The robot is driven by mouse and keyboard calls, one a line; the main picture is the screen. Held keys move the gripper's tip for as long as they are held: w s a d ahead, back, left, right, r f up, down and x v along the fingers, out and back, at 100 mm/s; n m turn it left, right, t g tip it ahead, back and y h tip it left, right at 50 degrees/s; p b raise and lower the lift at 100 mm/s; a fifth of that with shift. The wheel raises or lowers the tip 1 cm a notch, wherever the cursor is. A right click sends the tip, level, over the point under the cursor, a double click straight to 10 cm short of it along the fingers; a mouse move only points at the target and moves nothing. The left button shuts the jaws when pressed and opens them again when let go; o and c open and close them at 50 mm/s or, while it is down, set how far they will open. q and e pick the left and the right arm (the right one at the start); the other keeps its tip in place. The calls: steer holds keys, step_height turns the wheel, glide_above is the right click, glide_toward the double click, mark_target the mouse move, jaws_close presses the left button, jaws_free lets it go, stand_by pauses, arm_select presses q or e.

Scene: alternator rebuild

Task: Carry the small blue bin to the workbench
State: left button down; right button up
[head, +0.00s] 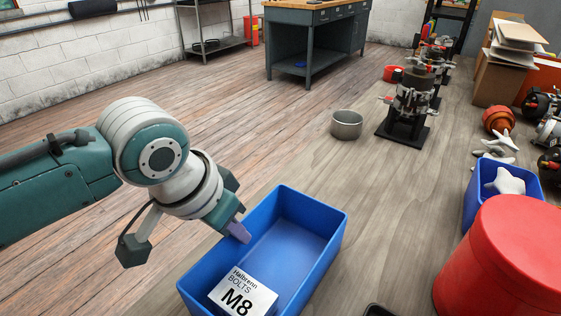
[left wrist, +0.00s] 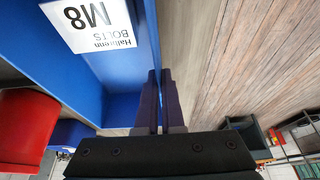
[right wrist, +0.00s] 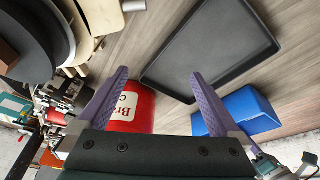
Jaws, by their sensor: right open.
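The blue bin (head: 325,222) with a white "Halbrenn BOLTS M8" label sits on the grey wood-look surface, near its left edge. It looks empty inside. My left gripper (head: 240,232) is at the bin's left wall, one finger showing inside. In the left wrist view the fingers (left wrist: 159,100) are close together on the bin's wall (left wrist: 112,70). My right gripper (right wrist: 160,95) is open, with nothing between its fingers; it is not in the head view. The workbench (head: 318,40), grey with a wooden top, stands at the far back.
A second blue bin (head: 470,195) holds pale star-shaped pieces, behind a red drum (head: 505,265). A metal bowl (head: 346,124) and a black-based machine part (head: 408,105) stand farther back. The right wrist view shows a dark tray (right wrist: 210,48). Wooden floor (head: 215,120) lies open toward the workbench.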

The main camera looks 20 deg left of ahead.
arm_select(q)
steer(key=c, duration=1)
jaws_free()
steer(key=shift+c, duration=0.2)
steer(key=p+v, duration=0.4)
steer(key=v, duration=0.7)
steer(key=shift+r, duration=0.3)
steer(key=s, duration=0.2)
steer(key=s+d, duration=0.1)
steer(key=s, duration=0.2)
steer(key=s+d+f, duration=0.1)
steer(key=s, duration=0.2)
steer(key=shift+d, duration=0.15)
steer(key=s+a+n+y, duration=0.1)
steer(key=s+a, duration=0.3)
steer(key=s, duration=0.5)
steer(key=shift+a+n+g, duration=0.3)
steer(key=shift+a+n, duration=0.1)
steer(key=shift+n, duration=0.1)
steer(key=shift+r, duration=0.15)
